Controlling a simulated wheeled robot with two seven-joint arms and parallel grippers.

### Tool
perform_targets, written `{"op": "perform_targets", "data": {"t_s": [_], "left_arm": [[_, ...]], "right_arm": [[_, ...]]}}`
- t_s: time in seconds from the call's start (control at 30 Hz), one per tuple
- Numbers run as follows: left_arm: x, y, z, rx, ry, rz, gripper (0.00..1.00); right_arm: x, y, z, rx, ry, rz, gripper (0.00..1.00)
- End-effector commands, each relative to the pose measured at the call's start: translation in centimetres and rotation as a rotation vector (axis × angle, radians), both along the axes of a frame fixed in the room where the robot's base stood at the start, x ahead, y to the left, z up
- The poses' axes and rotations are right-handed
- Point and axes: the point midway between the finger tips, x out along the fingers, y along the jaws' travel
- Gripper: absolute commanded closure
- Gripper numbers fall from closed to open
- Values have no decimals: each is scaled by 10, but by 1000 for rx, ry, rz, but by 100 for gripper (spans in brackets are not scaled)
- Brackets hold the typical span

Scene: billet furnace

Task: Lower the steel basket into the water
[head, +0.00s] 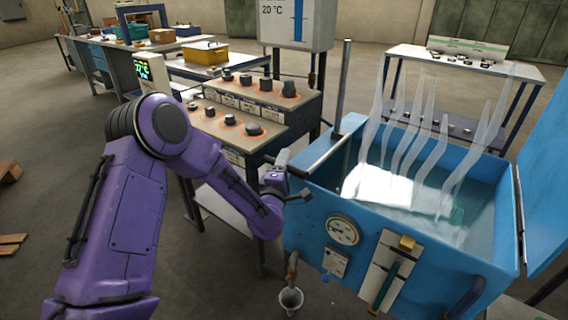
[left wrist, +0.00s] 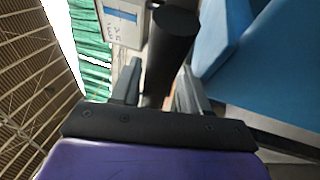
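The blue tank (head: 400,245) holds water (head: 470,205) with pale steam rising. A bright white patch (head: 385,187) shows at the water on the left; I cannot tell whether it is the steel basket or glare. A grey bar (head: 325,155) slopes from the tank's left rim to a black handle (head: 299,173), which also shows end-on in the left wrist view (left wrist: 172,45). My left gripper (head: 287,178) is at this handle. Its fingers (left wrist: 160,88) stand apart on either side of the handle, and do not look closed on it. My right gripper is not in view.
A grey post (head: 343,90) stands at the tank's back left corner. A control desk (head: 250,110) with several knobs is left of the tank. The blue lid (head: 550,190) is open on the right. A small cup (head: 290,300) is under the tap.

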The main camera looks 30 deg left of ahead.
Motion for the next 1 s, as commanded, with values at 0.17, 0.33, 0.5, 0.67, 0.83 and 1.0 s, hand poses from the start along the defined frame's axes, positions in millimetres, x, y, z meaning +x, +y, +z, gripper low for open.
{"op": "perform_targets", "data": {"t_s": [0.17, 0.33, 0.5, 0.67, 0.83, 1.0], "left_arm": [[0, 1, 0, 0, -1, 3, 52], [-4, 0, 0, 0, -2, 2, 52], [-36, -12, -8, 1, 0, -2, 52], [-71, -24, -15, 2, -2, -2, 52], [-94, -32, -18, 0, -3, -1, 52], [-99, -33, -17, 1, -4, 0, 52]], "right_arm": [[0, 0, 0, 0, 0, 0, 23], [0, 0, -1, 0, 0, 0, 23], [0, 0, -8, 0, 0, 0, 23], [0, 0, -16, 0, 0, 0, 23], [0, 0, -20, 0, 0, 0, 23], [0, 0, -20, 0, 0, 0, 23]]}}
